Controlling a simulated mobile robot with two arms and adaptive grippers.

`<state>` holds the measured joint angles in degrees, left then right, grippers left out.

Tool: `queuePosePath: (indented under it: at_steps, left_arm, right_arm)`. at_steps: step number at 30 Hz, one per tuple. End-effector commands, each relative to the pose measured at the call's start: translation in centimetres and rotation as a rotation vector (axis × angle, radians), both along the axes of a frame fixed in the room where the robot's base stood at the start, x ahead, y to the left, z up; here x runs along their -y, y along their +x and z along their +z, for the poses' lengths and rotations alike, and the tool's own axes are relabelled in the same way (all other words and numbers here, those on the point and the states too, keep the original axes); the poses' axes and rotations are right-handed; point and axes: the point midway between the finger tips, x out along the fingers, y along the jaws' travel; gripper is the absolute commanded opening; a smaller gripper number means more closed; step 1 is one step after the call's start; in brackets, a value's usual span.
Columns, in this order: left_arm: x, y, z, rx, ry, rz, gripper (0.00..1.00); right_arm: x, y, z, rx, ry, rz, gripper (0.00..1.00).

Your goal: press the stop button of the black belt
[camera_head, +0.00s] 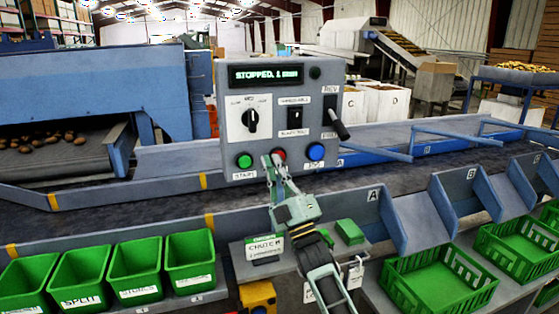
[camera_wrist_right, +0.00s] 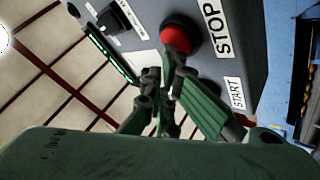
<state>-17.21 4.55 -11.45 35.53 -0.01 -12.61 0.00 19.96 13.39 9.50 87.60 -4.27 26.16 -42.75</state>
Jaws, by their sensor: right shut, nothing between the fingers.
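The grey control box (camera_head: 275,118) stands over the black belt (camera_head: 410,160). Its red stop button (camera_head: 279,153) sits between a green start button (camera_head: 244,161) and a blue button (camera_head: 316,151). The display (camera_head: 266,74) reads "STOPPED" and a partly legible rest. My right gripper (camera_head: 272,161) is shut and empty, its fingertips at the red button. In the right wrist view the red button (camera_wrist_right: 180,35) lies beside the STOP label (camera_wrist_right: 216,30), with a fingertip of my right gripper (camera_wrist_right: 165,70) overlapping its edge. I cannot tell whether they touch. My left gripper is not in view.
A black lever (camera_head: 338,125) sticks out at the box's right side. Green bins (camera_head: 133,268) stand at the front left, and green crates (camera_head: 440,275) at the front right under chute dividers (camera_head: 388,222). Potatoes (camera_head: 45,142) lie on the left conveyor. The belt near the box looks empty.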

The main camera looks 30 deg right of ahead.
Motion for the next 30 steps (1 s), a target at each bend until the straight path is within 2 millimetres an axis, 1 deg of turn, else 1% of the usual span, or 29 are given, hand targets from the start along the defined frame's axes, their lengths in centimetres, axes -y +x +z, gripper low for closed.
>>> queuePosePath:
  at_steps: [13,24,30]
  left_arm:
    - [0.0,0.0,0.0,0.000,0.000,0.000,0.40]
    - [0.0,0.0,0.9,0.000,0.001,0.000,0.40]
    - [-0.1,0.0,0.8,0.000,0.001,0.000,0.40]
  right_arm:
    - [0.0,0.0,0.1,0.000,0.000,-0.001,0.00]
    - [-0.3,-1.6,0.0,-0.001,0.000,-0.001,0.00]
    - [-0.3,-1.7,0.0,0.000,0.000,-0.001,0.00]
